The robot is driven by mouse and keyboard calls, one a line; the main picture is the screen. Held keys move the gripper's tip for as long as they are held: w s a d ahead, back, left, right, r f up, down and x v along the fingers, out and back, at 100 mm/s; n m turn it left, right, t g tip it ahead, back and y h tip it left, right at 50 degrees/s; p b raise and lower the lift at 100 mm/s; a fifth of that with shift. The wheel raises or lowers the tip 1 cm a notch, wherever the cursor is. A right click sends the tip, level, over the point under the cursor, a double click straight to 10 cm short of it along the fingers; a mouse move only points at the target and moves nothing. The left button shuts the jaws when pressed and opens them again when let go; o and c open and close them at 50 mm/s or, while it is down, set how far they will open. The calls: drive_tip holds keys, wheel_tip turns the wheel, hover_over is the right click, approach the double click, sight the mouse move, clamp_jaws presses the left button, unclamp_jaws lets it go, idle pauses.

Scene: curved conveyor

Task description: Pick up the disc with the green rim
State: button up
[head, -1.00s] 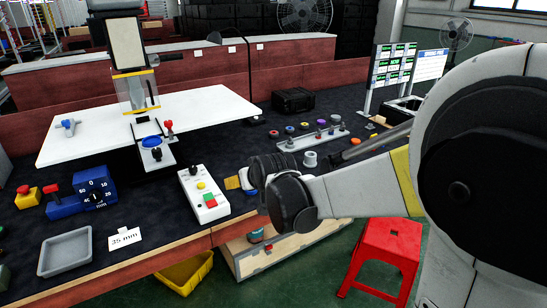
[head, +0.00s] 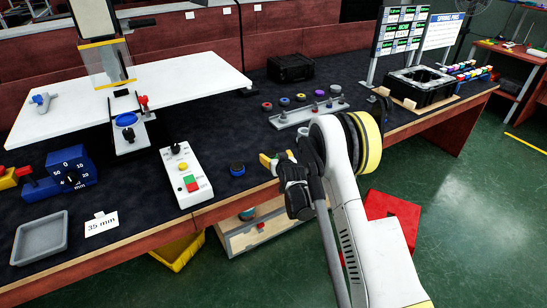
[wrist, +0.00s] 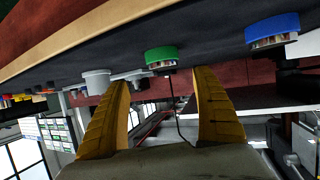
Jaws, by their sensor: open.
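In the head view my gripper (head: 276,161) is low over the bench's front edge, beside the blue-rimmed disc (head: 237,169).
A control box (head: 187,178) stands left of the blue-rimmed disc. A grey rack with posts (head: 309,112) and several coloured discs lie behind my gripper. A black case (head: 290,68) sits farther back. A red stool (head: 393,214) stands by the bench front.

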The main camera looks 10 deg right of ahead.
sight(270, 152)
drive_tip(key=shift+x, duration=0.95)
drive_tip(key=b+x, duration=0.2)
drive_tip(key=x, duration=0.1)
drive_tip(key=b+x, duration=0.1)
drive_tip(key=shift+w+a+f, duration=0.15)
drive_tip(key=shift+a+f, duration=0.2)
drive_tip(key=shift+f, duration=0.05)
drive_tip(key=shift+w, duration=0.3)
drive_tip(key=shift+r, duration=0.1)
drive_tip(key=c, duration=1.4)
drive_tip(key=shift+o, duration=0.2)
